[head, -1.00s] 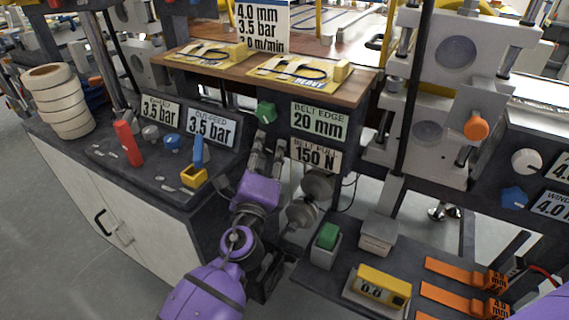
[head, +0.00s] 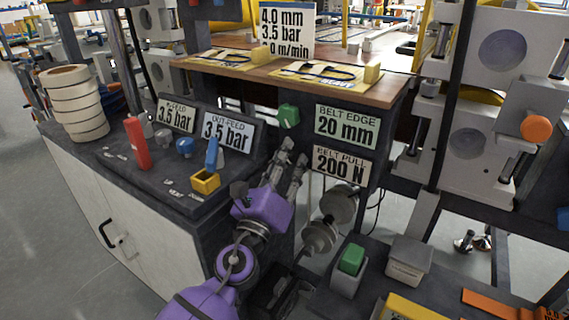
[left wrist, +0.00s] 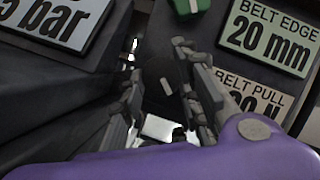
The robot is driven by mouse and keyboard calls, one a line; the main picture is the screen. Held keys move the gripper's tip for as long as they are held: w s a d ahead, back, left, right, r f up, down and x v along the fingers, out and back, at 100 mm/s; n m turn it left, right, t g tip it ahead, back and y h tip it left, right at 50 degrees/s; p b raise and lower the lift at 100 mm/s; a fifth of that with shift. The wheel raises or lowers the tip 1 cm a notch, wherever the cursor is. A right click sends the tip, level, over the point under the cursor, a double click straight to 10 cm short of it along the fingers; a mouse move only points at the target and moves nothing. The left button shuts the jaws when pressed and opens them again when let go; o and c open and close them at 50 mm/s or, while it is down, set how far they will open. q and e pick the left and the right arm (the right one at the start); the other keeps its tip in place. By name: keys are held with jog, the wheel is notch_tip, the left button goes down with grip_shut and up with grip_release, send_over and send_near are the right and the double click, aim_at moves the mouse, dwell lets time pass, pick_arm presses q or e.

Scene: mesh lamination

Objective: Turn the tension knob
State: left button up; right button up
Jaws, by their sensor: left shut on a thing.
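My left gripper (head: 294,150) reaches up to the dark front panel, below the green knob (head: 289,115) and left of the belt pull sign (head: 342,168), which reads 200 N. In the left wrist view its two grey fingers (left wrist: 160,64) stand either side of a dark part with a short pale mark (left wrist: 167,86). I take this dark part to be the tension knob, held between the fingers; its outline hardly shows against the panel. The green knob is above the fingertips, apart from them. My right gripper is not in view.
The belt edge sign (head: 347,127) reads 20 mm. Grey rollers (head: 320,236) and a green button (head: 352,258) stand right of my wrist.

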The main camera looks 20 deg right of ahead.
pick_arm(q)
jog(key=shift+w+a+f, duration=0.2)
jog(key=shift+a+f, duration=0.05)
jog(key=shift+f, duration=0.15)
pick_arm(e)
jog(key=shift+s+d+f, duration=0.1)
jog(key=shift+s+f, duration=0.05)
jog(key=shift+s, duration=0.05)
pick_arm(q)
jog(key=o, duration=1)
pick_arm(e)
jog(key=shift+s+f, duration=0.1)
pick_arm(q)
jog(key=shift+r, duration=0.15)
jog(key=shift+r, duration=0.1)
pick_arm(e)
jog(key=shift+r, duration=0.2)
pick_arm(q)
jog(key=v, duration=1.2)
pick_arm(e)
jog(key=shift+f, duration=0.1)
